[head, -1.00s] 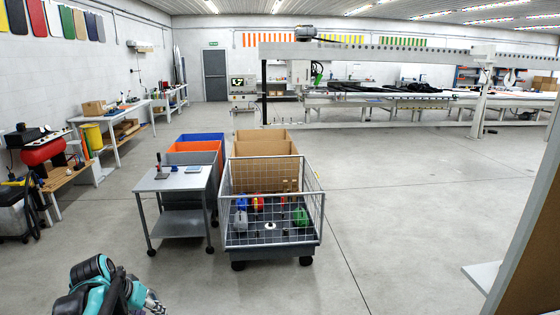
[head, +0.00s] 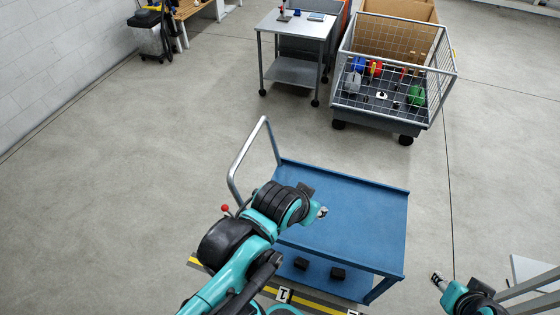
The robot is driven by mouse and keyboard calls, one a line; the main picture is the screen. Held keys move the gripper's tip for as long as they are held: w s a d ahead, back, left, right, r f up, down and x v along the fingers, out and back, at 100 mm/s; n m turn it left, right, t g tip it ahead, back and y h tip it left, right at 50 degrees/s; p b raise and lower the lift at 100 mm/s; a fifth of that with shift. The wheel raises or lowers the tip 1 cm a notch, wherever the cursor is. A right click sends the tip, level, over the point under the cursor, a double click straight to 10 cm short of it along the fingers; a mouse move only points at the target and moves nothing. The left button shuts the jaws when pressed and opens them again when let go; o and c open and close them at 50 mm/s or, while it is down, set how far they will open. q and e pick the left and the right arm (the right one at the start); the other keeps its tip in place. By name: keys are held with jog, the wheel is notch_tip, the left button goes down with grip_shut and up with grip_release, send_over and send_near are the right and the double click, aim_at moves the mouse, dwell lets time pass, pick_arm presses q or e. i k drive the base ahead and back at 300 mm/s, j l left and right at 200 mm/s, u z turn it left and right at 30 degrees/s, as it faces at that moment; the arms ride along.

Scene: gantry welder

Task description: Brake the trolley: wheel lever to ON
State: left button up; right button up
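The blue trolley (head: 365,215) stands in front of me, with a grey tube handle (head: 240,165) at its left end. A red ball knob (head: 225,208) shows beside my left arm, near the handle's foot. It looks like a lever's end, but what it is fixed to is hidden by my arm, as are the wheels near it. My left gripper (head: 322,212) is over the trolley's top, small and partly hidden by its own wrist. My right gripper (head: 437,278) is right of the trolley, apart from it. I cannot tell whether either is open or shut.
Two black blocks (head: 320,268) sit on the trolley's lower shelf. Yellow floor tape (head: 318,305) runs in front. A grey side table (head: 297,25) and a wire-mesh cart (head: 390,115) stand farther back. A pale panel (head: 535,270) is at right. The floor left of the trolley is clear.

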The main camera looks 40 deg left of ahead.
aim_at(225, 208)
jog(key=k+j, duration=0.1)
jog(key=j, duration=0.35)
jog(key=k+j, duration=0.1)
jog(key=j, duration=0.4)
jog(key=k+j, duration=0.1)
jog(key=j, duration=0.8)
jog(key=k+j, duration=0.15)
jog(key=j, duration=0.35)
